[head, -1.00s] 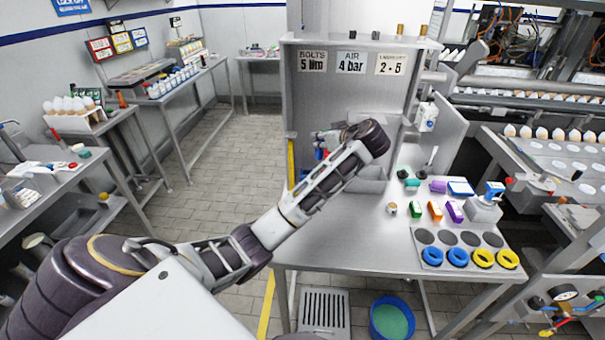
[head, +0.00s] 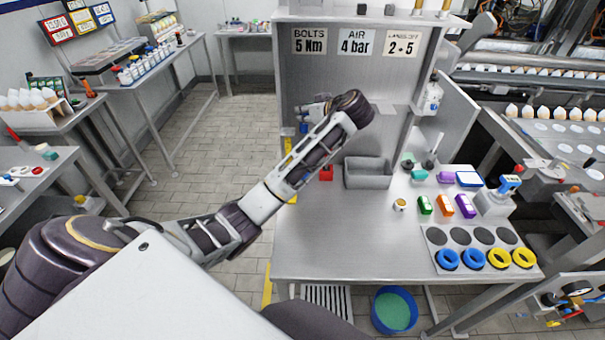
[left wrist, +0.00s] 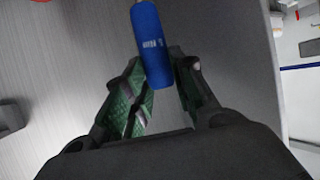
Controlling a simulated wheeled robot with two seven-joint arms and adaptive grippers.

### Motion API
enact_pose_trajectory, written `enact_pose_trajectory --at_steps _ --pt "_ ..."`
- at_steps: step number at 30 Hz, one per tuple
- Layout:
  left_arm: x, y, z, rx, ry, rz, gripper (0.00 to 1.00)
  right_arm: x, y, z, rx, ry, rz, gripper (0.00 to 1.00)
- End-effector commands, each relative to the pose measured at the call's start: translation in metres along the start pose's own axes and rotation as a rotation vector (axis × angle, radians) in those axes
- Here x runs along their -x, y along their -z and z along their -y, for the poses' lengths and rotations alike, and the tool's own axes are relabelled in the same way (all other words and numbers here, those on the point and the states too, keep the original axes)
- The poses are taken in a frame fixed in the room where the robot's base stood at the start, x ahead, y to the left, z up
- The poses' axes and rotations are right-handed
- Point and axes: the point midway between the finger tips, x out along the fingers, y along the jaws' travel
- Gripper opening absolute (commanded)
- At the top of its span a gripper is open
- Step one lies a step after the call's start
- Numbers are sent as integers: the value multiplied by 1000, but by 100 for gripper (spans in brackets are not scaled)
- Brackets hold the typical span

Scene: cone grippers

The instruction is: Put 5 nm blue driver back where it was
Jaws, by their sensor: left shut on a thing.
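The blue driver (left wrist: 158,45) has a blue handle with small white print, and it fills the space between the green-padded fingers of my left gripper (left wrist: 160,82). In the head view a bit of blue, likely the driver (head: 303,128), shows below my left gripper (head: 313,110), in front of the cabinet's left side. The gripper is shut on the driver and holds it above the bench. The sign "BOLTS 5 Nm" (head: 310,40) is on the cabinet's back panel. My right gripper is not in view.
Coloured blocks (head: 445,205) and a plate with blue and yellow rings (head: 485,240) lie to the right. The bench's front middle is clear.

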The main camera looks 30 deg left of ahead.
Motion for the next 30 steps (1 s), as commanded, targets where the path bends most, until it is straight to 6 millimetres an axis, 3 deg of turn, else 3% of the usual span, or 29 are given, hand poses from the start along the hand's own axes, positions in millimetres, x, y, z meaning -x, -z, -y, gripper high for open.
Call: enact_pose_trajectory --at_steps 11,22,30 --pt "-2 -3 0 -1 0 0 3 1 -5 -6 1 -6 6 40" --pt "-19 -38 0 -1 2 -1 3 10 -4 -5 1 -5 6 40" --pt "-23 -44 0 0 -1 0 3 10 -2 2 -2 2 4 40"
